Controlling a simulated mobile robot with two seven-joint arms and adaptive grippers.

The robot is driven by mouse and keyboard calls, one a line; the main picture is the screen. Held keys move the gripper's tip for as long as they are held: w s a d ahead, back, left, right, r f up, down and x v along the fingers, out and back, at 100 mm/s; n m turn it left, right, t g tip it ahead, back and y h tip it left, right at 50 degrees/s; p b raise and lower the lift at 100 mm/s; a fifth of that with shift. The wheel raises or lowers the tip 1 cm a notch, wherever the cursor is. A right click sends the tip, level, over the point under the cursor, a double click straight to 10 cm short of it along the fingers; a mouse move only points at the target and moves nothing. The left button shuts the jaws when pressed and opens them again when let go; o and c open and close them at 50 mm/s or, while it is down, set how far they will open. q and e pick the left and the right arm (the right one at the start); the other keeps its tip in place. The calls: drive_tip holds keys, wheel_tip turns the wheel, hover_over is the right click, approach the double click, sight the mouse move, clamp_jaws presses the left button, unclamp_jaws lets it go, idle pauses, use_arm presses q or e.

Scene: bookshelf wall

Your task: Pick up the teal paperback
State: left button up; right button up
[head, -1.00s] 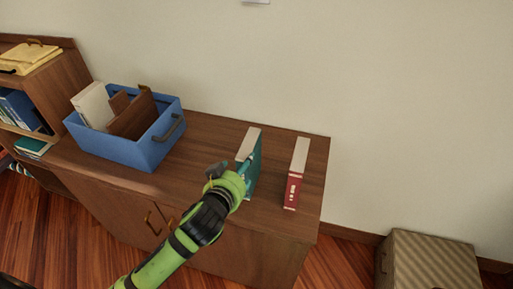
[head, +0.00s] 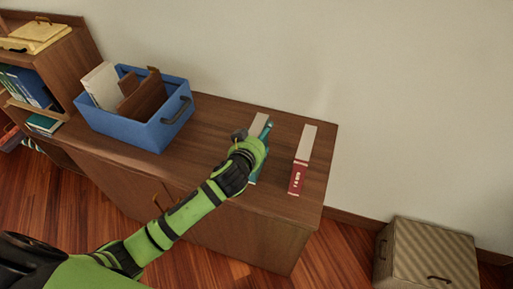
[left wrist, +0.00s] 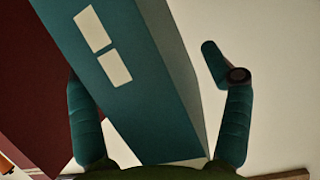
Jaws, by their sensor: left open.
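The teal paperback (head: 259,122) stands upright on the wooden cabinet top, with its pale page edge upward. My left gripper (head: 253,131) is at this book and hides much of it in the head view. In the left wrist view the teal book (left wrist: 150,110), with two white label blocks, lies between the two spread fingers of the left gripper (left wrist: 148,70). The right finger has a clear gap to the book. The left finger is close to the book's other side; contact cannot be told. My right gripper is not in view.
A red book (head: 298,178) stands upright just right of the teal one. A blue bin (head: 150,135) holding a white book and brown pieces is at the left. The cabinet top (head: 215,120) between bin and teal book is clear. A striped box (head: 430,255) stands at lower right.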

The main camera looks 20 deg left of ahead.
use_arm(q)
clamp_jaws()
drive_tip(key=shift+r, duration=0.15)
drive_tip(key=shift+r, duration=0.1)
